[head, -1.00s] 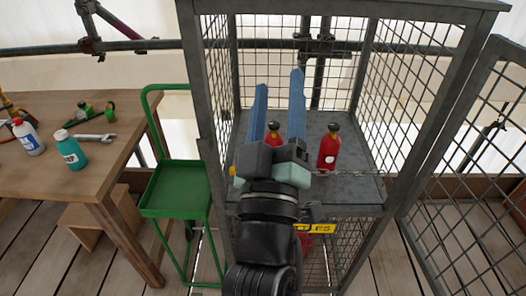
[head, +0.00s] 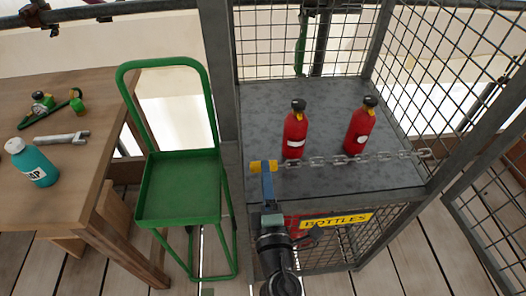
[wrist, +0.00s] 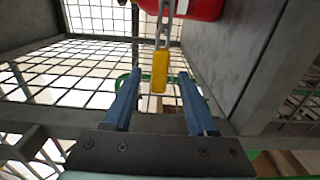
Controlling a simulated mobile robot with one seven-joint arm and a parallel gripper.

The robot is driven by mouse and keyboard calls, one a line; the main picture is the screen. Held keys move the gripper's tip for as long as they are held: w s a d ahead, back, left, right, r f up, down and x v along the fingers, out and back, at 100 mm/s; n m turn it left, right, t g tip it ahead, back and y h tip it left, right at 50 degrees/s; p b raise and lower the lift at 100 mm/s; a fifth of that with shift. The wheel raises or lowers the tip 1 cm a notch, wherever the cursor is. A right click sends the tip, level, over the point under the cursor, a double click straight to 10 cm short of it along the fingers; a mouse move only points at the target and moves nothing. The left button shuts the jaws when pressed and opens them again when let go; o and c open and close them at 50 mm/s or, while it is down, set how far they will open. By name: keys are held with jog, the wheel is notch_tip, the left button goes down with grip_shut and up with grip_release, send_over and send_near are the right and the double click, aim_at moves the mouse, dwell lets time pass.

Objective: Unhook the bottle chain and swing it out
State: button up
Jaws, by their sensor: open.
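The bottle chain (head: 350,159) runs across the front of the cage shelf, from the right post to a yellow end piece (head: 262,166) at the left. In the wrist view the yellow end piece (wrist: 159,72) lies between the two blue fingers of my gripper (wrist: 156,88), with a gap on both sides. The gripper also shows in the head view (head: 267,180), at the left end of the chain. It is open. Two red bottles stand upright behind the chain, a left one (head: 295,133) and a right one (head: 360,127). The hook itself cannot be made out.
The cage shelf (head: 320,186) has mesh walls and steel posts. A yellow BOTTLES sign (head: 336,221) hangs below it. A green cart (head: 180,190) stands left, beside a wooden table (head: 60,190) with a teal bottle (head: 38,168). The mesh door (head: 490,215) stands open at right.

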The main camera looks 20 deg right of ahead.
jog(key=x, duration=0.6)
jog(key=shift+w, duration=0.4)
grip_shut()
dwell(1.1)
